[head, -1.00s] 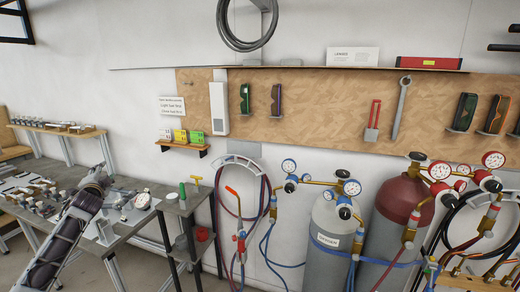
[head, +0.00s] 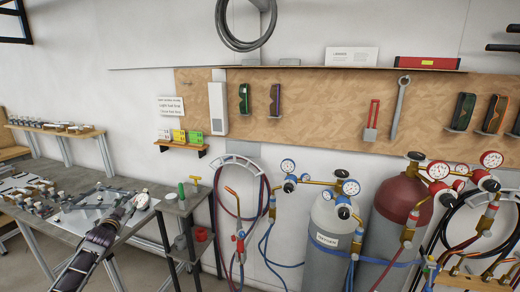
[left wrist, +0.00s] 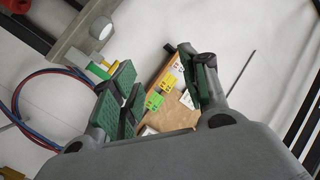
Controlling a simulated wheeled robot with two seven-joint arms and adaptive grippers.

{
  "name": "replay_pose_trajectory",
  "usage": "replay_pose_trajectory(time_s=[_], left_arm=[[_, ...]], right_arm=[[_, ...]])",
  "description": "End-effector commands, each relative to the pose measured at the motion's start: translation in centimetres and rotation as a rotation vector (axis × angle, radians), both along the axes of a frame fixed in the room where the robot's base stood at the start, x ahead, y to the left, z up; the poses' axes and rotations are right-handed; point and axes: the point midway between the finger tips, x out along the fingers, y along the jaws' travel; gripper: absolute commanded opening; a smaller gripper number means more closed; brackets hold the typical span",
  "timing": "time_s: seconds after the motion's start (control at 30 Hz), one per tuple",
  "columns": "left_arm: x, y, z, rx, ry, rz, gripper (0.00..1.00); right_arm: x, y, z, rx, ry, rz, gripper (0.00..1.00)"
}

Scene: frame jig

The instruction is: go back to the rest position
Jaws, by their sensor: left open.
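My left arm comes in from the lower left over the workbench (head: 130,238). My left gripper (head: 128,208) is small and foreshortened in the head view, near the bench's right end. The left wrist view shows the gripper (left wrist: 157,88) with its green-padded fingers spread apart and nothing between them. Beyond the fingers, the wall's brown board and small yellow boxes (left wrist: 154,100) show at a distance. My right gripper is in neither view.
Clamps and fittings (head: 40,195) crowd the bench's left part. A narrow stand with a green bottle (head: 181,190) stands just right of the bench. Grey (head: 330,245) and dark red (head: 397,215) gas cylinders with gauges and hoses stand farther right.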

Motion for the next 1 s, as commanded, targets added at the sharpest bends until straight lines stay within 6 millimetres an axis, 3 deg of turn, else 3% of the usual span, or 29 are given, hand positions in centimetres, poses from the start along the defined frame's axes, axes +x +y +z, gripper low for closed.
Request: replay_pose_trajectory(time_s=[0.03,0.1,0.47,0.77,1.0], left_arm=[[-0.4,-0.3,-2.6,-0.013,0.032,0.002,0.45],[-1.1,-0.8,-5.7,-0.029,0.070,0.004,0.45],[-6.3,-3.4,-21.3,-0.105,0.272,0.017,0.45],[-12.9,-6.3,-33.2,-0.166,0.437,0.030,0.45],[-19.4,-8.9,-41.8,-0.212,0.569,0.041,0.45]], right_arm=[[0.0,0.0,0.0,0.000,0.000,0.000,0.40],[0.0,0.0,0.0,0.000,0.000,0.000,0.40],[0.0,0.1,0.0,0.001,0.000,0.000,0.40],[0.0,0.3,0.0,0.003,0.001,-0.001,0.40],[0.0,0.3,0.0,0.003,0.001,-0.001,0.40]])
